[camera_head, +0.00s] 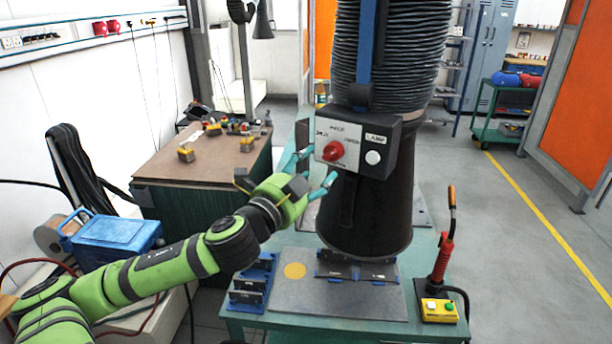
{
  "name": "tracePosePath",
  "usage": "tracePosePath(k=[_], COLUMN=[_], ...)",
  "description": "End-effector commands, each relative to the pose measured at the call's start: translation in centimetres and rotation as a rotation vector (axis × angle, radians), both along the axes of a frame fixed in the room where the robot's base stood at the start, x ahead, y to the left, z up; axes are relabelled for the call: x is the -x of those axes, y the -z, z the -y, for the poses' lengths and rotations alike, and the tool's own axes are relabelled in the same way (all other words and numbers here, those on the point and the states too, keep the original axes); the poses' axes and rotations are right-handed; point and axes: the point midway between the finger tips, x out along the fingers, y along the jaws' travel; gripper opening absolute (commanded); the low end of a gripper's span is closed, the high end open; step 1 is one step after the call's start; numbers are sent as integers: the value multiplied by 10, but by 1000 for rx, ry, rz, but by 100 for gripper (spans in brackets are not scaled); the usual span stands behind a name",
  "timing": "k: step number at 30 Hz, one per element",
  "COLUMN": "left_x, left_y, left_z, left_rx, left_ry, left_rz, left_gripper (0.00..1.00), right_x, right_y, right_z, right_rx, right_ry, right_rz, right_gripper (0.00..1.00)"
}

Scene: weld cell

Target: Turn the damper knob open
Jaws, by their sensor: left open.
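The damper knob (334,151) is a red knob on the pale face plate of a dark box, fixed to the front of a thick black duct (352,215). A white round button (373,157) and a small label sit to its right on the same box. My left gripper (318,167) comes in from the left with its teal fingers spread, just left of and below the knob. The fingers look apart from the knob, though the exact gap is hard to tell. The print around the knob is too small to read surely. My right gripper is not in view.
Below the duct is a green bench with a metal plate (370,300), dark blue blocks (252,284), a red-handled torch (443,258) and a button box (439,310). A brown-topped table (215,160) stands behind my left arm.

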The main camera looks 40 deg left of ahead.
Motion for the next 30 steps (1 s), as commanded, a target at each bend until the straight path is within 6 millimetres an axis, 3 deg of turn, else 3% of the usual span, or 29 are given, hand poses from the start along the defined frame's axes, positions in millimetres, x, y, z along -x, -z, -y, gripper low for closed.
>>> tracePosePath(k=[9,26,30], left_x=[19,20,22], left_y=[2,2,17], left_z=[1,2,-2], left_rx=[1,1,40], left_ry=[-1,-1,-22], left_rz=[-1,-1,-31], left_gripper=[61,61,61], right_x=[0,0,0], right_y=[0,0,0], right_z=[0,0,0], right_rx=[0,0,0], right_ry=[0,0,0], right_rz=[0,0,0], right_gripper=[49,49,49])
